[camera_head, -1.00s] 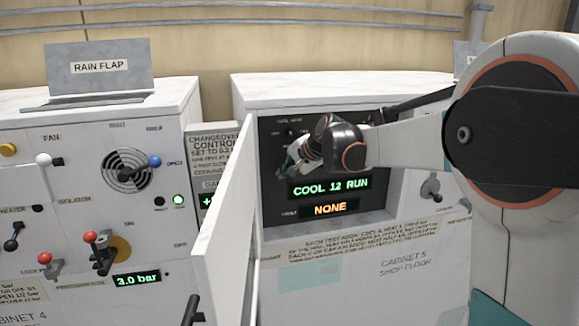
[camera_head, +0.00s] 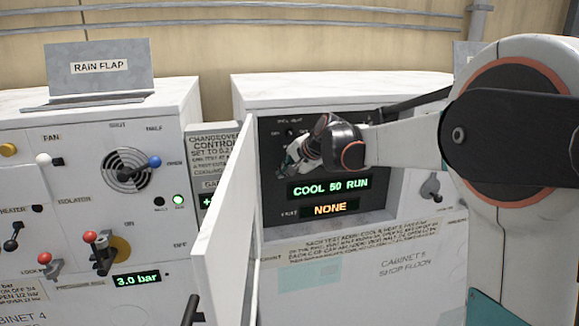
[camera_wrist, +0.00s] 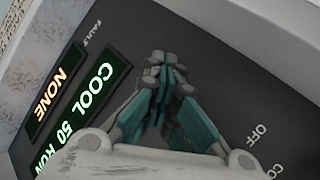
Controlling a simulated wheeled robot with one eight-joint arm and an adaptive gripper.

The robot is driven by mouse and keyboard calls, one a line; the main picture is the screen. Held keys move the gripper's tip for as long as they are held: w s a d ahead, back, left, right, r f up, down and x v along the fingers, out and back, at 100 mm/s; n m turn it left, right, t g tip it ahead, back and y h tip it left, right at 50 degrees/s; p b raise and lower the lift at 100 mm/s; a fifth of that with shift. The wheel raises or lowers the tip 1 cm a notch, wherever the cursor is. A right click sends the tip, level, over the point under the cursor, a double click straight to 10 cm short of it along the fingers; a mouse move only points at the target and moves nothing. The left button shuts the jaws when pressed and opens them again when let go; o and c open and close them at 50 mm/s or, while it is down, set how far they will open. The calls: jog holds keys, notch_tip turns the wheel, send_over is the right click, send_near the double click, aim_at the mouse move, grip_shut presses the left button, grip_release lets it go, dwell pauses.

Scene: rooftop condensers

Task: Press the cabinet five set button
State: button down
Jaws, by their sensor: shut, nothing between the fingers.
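Cabinet five (camera_head: 410,262) stands at the right in the head view, with its dark control panel (camera_head: 271,217) exposed behind an open white door (camera_head: 228,225). Its green display (camera_head: 330,187) reads "COOL 50 RUN", and the fault display (camera_head: 330,208) below reads "NONE". My gripper (camera_head: 287,168) is in front of the panel's upper left part. In the wrist view its fingers (camera_wrist: 166,62) are shut and empty, with the tips close to the panel; I cannot tell whether they touch it. No set button is visible; the gripper and arm cover part of the panel.
The open door stands just left of my gripper. Cabinet four (camera_head: 70,215) at the left carries several coloured levers and a "3.0 bar" display (camera_head: 137,280). A rain flap plate (camera_head: 98,68) stands on top of it. A changeover notice (camera_head: 212,150) is between the cabinets.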

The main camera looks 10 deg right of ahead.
jog(key=shift+s, duration=0.95)
jog(key=s, duration=0.5)
jog(key=shift+f, duration=0.1)
dwell(0.4)
jog(key=s+f+n+g+h+b, duration=0.1)
jog(key=s+f+n+b, duration=0.4)
jog(key=s+f+b, duration=0.9)
jog(key=s+f+n+h+b, duration=0.2)
jog(key=s+f+n+b, duration=0.4)
jog(key=s+f+b, duration=0.7)
jog(key=s+f, duration=0.5)
jog(key=f, duration=0.5)
jog(key=shift+d+g+h+b, duration=0.4)
